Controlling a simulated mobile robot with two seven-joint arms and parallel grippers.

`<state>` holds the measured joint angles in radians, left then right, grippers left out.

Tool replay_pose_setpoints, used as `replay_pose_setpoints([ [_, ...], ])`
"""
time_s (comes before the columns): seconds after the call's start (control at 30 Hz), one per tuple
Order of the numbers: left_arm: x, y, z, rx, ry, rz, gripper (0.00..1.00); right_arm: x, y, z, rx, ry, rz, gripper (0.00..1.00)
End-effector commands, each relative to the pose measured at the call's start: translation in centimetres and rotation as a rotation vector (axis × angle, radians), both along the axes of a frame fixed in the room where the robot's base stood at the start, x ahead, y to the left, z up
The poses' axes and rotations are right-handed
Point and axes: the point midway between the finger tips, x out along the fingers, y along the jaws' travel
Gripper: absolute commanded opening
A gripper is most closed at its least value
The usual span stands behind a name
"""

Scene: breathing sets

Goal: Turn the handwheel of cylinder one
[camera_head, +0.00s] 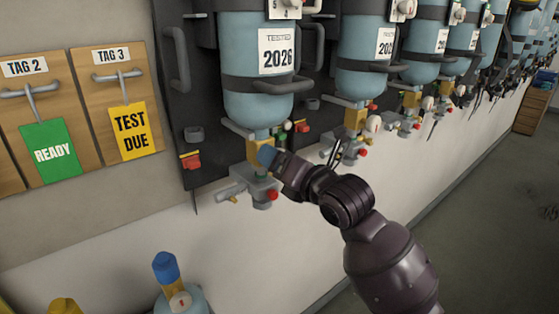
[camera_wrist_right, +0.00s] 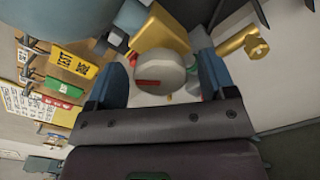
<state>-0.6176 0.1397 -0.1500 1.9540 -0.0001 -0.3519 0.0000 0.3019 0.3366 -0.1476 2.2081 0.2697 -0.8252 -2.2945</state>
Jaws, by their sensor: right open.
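The nearest blue cylinder (camera_head: 258,95) hangs upside down on the wall rack with a white label reading 2026. I cannot read which cylinder is number one. Its brass valve (camera_head: 258,148) is at the bottom, above a grey fitting block (camera_head: 252,186). My right gripper (camera_head: 266,157) is at this valve, its blue fingertips close to the brass body. In the right wrist view, a pale round handwheel (camera_wrist_right: 160,72) with a red mark sits between the open fingers, in front of the yellow valve body (camera_wrist_right: 158,32). The gripper hides it in the head view. My left gripper is not in view.
More cylinders (camera_head: 368,50) line the wall to the right, with valves and hoses below. A READY tag (camera_head: 49,151) and a TEST DUE tag (camera_head: 136,132) hang on wooden boards at left. The floor at right is clear.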

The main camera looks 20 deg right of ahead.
Motion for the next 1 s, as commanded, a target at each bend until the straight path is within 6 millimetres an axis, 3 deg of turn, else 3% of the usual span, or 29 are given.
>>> replay_pose_setpoints([
  [0.37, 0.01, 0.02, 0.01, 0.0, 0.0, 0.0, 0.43, 0.48, 0.19, 0.02, 0.0, 0.0, 0.0, 0.77],
  [0.7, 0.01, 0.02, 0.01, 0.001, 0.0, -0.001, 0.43, 0.47, 0.17, 0.01, 0.0, 0.0, 0.0, 0.28],
  [1.0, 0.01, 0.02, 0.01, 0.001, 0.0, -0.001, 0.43, 0.47, 0.15, 0.0, 0.036, 0.013, 0.0, 0.28],
])
